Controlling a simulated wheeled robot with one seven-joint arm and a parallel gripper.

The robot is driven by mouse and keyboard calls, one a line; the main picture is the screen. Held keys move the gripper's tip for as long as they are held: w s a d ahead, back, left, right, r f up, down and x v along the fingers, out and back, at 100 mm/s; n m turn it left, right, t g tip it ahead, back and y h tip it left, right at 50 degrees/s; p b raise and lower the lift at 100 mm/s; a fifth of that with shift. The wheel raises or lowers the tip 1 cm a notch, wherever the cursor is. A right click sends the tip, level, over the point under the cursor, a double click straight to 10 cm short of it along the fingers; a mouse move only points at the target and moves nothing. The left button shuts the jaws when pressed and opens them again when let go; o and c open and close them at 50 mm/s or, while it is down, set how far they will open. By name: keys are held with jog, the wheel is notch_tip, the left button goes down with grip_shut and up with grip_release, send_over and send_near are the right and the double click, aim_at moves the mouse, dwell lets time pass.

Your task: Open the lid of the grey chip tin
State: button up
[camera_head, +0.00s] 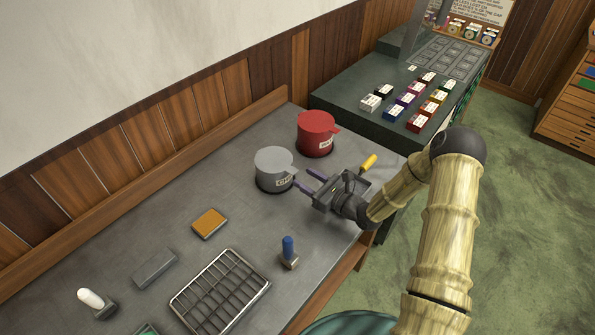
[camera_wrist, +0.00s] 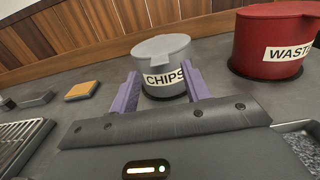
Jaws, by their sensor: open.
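The grey chip tin (camera_head: 272,168) stands upright on the bench with its lid shut. In the wrist view the tin (camera_wrist: 163,68) carries a CHIPS label, and its grey lid (camera_wrist: 160,46) has a tab jutting toward me. My gripper (camera_head: 305,182) is open and empty, low over the bench on the near right side of the tin. In the wrist view its two purple fingers (camera_wrist: 158,88) appear on either side of the tin's lower front. I cannot tell whether they touch it.
A red tin (camera_head: 316,133) labelled WASTE stands close behind and right of the grey tin. A yellow-handled tool (camera_head: 367,162) lies by my gripper. An orange block (camera_head: 209,222), a wire rack (camera_head: 220,291) and a blue-handled tool (camera_head: 289,252) are nearer.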

aim_at(296, 172)
jog(key=x, duration=0.4)
jog(key=shift+p, duration=0.3)
grip_shut()
